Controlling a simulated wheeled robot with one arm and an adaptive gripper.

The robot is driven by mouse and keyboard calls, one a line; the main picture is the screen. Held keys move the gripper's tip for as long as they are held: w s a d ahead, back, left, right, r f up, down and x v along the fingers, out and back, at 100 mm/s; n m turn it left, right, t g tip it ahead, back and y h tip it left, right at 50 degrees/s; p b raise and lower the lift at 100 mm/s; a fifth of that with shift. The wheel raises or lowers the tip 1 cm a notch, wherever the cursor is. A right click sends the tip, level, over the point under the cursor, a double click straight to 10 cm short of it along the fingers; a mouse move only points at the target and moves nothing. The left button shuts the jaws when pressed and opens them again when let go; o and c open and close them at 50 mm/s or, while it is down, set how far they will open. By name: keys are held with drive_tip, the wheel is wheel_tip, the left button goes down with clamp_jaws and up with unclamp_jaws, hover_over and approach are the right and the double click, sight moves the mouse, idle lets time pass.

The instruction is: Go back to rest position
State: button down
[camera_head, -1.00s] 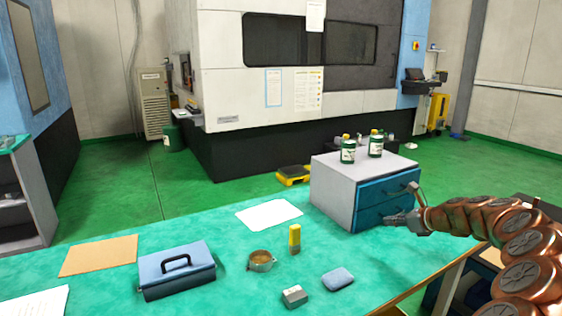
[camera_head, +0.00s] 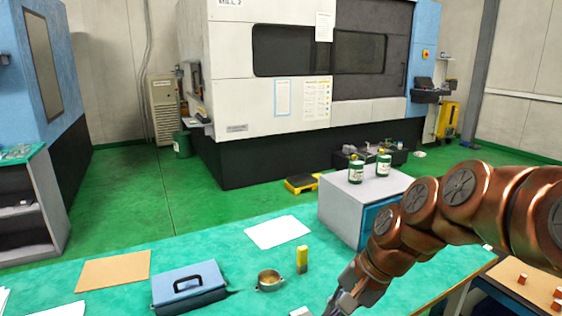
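My arm reaches in from the right edge, and my gripper (camera_head: 342,304) points down at the bottom of the view, over the front part of the green table (camera_head: 225,255). Its fingertips are at or below the picture edge, so I cannot tell whether it is open or shut. A small grey block (camera_head: 299,311) shows just left of it. The grey cabinet (camera_head: 340,207) with blue drawers (camera_head: 378,217) stands behind my arm, which hides much of the drawer fronts.
Two green bottles (camera_head: 356,170) (camera_head: 383,164) stand on the cabinet. A blue toolbox (camera_head: 188,287), a round tin (camera_head: 269,280), a yellow-grey block (camera_head: 302,259), a white sheet (camera_head: 277,232) and a brown board (camera_head: 114,270) lie on the table. A large machine (camera_head: 300,90) stands behind.

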drive_tip(key=s+d+f+n+g+h+p, duration=0.1)
drive_tip(key=s+d+n+h, duration=0.1)
drive_tip(key=s, duration=0.8)
drive_tip(key=s+d+f+n+g+h+p, duration=0.1)
drive_tip(key=s+d+n, duration=0.4)
drive_tip(key=s, duration=0.6)
drive_tip(key=shift+s+d+f+g+h+p, duration=0.35)
drive_tip(key=shift+d+h+p, duration=0.4)
drive_tip(key=shift+h, duration=0.45)
